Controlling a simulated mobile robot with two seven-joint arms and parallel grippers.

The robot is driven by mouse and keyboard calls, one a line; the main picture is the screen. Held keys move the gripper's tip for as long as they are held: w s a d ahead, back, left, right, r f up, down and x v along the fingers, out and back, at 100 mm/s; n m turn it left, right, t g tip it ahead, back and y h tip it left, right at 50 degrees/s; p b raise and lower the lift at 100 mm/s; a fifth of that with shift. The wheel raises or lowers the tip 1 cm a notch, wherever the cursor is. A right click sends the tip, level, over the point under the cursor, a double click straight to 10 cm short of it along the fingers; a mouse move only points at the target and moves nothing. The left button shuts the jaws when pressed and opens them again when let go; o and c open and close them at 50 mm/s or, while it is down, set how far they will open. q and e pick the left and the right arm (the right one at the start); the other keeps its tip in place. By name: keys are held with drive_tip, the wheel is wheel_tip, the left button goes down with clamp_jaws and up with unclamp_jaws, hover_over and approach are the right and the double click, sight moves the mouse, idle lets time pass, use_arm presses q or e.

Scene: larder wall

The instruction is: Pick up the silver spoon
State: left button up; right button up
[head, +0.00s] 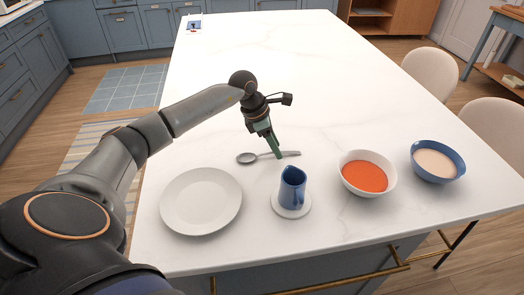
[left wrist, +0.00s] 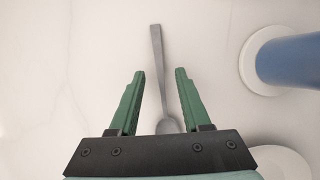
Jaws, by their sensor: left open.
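The silver spoon (head: 247,158) lies flat on the white countertop, its bowl to the left and its handle to the right in the head view. My left gripper (head: 279,156) points down at the spoon's handle, with green fingers. In the left wrist view the open fingers of the left gripper (left wrist: 160,73) stand on either side of the spoon (left wrist: 157,62), with nothing held. The spoon's bowl is partly hidden behind the gripper's mount there. I cannot tell the exact height of the fingertips above the counter. My right gripper is not in view.
A blue pitcher (head: 292,187) on a white coaster (head: 291,212) stands close in front of the spoon. A white plate (head: 201,201) lies front left. A white bowl of orange soup (head: 367,176) and a blue bowl (head: 437,163) stand right. The counter (head: 270,60) behind is mostly clear.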

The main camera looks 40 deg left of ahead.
use_arm(q)
drive_tip(key=shift+w+d+f, duration=0.1)
drive_tip(key=shift+f, duration=0.45)
clamp_jaws()
